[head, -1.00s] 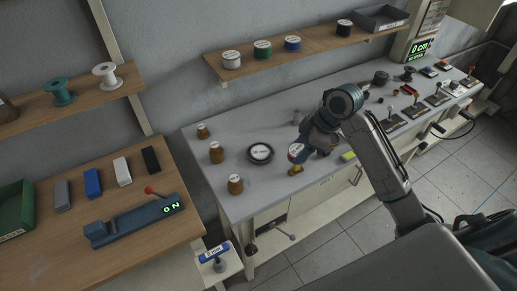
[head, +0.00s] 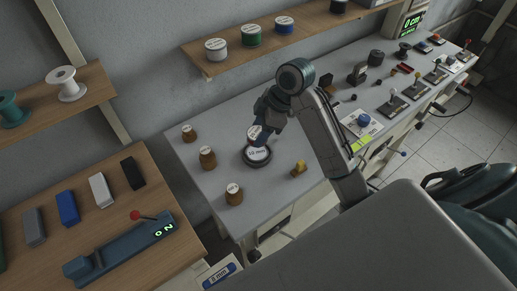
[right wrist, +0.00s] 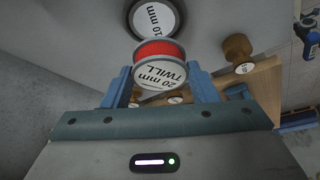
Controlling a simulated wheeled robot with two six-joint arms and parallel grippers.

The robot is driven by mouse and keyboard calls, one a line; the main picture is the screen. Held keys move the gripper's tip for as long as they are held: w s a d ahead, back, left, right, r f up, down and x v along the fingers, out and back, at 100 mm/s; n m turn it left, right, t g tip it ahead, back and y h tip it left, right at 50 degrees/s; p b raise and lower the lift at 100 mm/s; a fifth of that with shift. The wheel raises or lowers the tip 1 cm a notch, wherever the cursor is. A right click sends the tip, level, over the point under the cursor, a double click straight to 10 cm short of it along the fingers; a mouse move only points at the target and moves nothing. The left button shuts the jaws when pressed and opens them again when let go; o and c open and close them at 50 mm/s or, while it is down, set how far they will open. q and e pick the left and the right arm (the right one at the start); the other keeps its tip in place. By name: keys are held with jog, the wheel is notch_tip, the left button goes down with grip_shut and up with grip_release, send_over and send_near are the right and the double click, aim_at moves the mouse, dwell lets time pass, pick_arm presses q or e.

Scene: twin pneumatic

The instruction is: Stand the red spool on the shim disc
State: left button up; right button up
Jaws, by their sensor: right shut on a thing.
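The red spool (right wrist: 158,51) has a white end label reading 20 mm TWILL in the right wrist view. My right gripper (right wrist: 161,78) is shut on it, one blue finger at each side. I cannot tell whether spool and disc touch. My left gripper is not in view.
Three brown wooden spools (head: 208,158) stand left of the disc on the grey bench (head: 225,207). A shelf (head: 300,35) with several spools runs behind.

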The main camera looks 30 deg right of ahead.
notch_tip(320, 180, down, 2)
jog(key=shift+w+f+b, duration=0.1)
jog(key=shift+b, duration=0.35)
jog(key=shift+w+f+p, duration=0.15)
jog(key=shift+f+p, duration=0.15)
notch_tip(320, 180, down, 4)
jog(key=shift+r, duration=0.15)
jog(key=shift+f, duration=0.25)
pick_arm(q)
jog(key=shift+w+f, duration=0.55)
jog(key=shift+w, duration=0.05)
pick_arm(e)
jog(key=o, duration=1.1)
jog(key=shift+o, duration=0.2)
jog(key=shift+r, duration=0.1)
jog(key=shift+d+r, duration=0.1)
jog(key=shift+r, duration=0.15)
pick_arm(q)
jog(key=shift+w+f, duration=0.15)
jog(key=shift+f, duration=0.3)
pick_arm(e)
jog(key=v, duration=1.1)
jog(key=shift+r, duration=0.3)
